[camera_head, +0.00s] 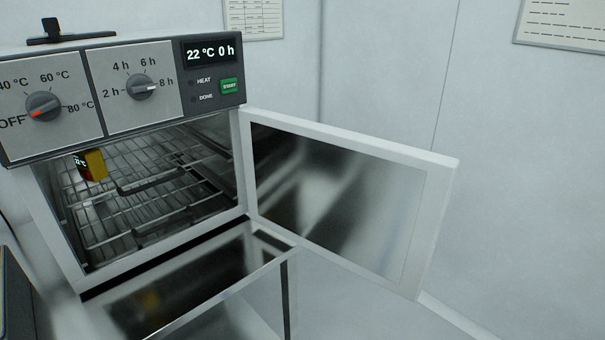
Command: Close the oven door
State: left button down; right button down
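The oven (215,100) stands at the left of the head view, with a dark control panel above its chamber. Its door (437,210) has a white frame around a dark reflective pane. The door is hinged at the chamber's right side and stands wide open, swung out to the right. The chamber (150,190) is exposed, with wire racks and a small yellow object (95,163) showing a digital readout at its left. Neither of my grippers is in view.
The panel carries two knobs (142,87), a green START button (229,86) and a display (210,51) reading 22 °C 0 h. A reflective surface (200,285) lies below the oven. White walls stand behind. The space right of the door looks clear.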

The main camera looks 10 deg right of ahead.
aim_at(374, 208)
jog(key=i+l+u, duration=0.3)
jog(key=l+u, duration=0.15)
jog(key=l, duration=0.15)
jog(key=i+l+u, duration=0.2)
jog(key=l+u, duration=0.25)
jog(key=l, duration=0.25)
jog(key=i+l+u, duration=0.1)
jog(key=l+u, duration=0.35)
jog(key=l, duration=0.3)
jog(key=l+u, duration=0.4)
jog(key=l, duration=0.35)
jog(key=k+l+u, duration=0.2)
jog(key=l+u, duration=0.25)
jog(key=l, duration=0.25)
